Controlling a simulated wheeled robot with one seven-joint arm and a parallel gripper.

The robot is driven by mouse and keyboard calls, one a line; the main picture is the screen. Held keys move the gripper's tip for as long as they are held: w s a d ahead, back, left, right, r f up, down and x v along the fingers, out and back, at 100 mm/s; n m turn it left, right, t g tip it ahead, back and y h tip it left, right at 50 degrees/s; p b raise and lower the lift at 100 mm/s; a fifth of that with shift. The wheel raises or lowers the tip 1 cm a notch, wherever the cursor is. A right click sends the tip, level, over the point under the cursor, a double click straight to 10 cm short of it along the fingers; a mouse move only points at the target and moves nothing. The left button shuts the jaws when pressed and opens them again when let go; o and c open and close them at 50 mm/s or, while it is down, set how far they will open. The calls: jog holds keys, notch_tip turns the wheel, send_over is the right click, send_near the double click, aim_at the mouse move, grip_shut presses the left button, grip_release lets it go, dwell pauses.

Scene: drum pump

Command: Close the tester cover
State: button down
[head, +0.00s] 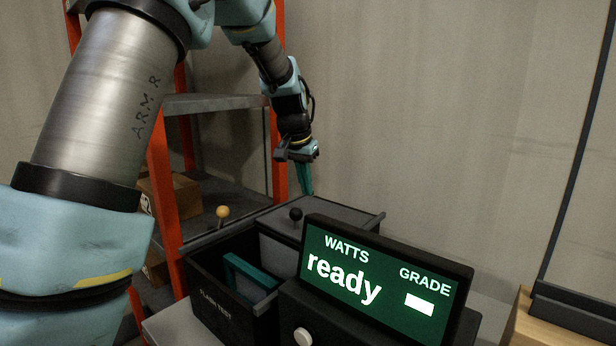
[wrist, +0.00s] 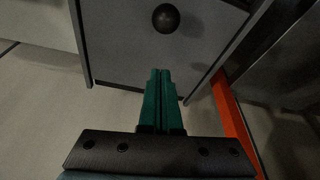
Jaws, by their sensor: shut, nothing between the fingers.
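The tester (head: 232,304) is a dark box with "FLASH TEST" lettering, and its front-left compartment is open. A teal-framed panel (head: 246,272) sits inside it. The grey cover (head: 338,218) lies flat over the back right part, with a black ball knob (head: 296,214) on it. The wrist view shows a grey panel, apparently the cover (wrist: 120,45), with the knob (wrist: 166,17) at the top. My gripper (head: 307,192) is above the cover's far side, its teal fingers shut and empty. In the wrist view the fingertips (wrist: 160,72) point toward the knob, apart from it.
A display (head: 380,275) reading "WATTS ready GRADE" stands at the front right, with a pale round knob (head: 303,336) below it. A yellow ball on a stalk (head: 222,211) rises left of the cover. An orange-framed shelf (head: 165,170) stands behind left; the wall is behind.

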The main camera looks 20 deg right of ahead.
aim_at(300, 225)
jog(key=p+x, duration=0.1)
jog(key=x, duration=0.4)
jog(key=shift+w+f, duration=0.1)
jog(key=shift+f, duration=0.1)
jog(key=s+a+p, duration=0.2)
jog(key=shift+a+r, duration=0.35)
jog(key=shift+r, duration=0.05)
jog(key=shift+s+a+f, duration=0.1)
jog(key=shift+s+a, duration=0.1)
jog(key=shift+a, duration=0.1)
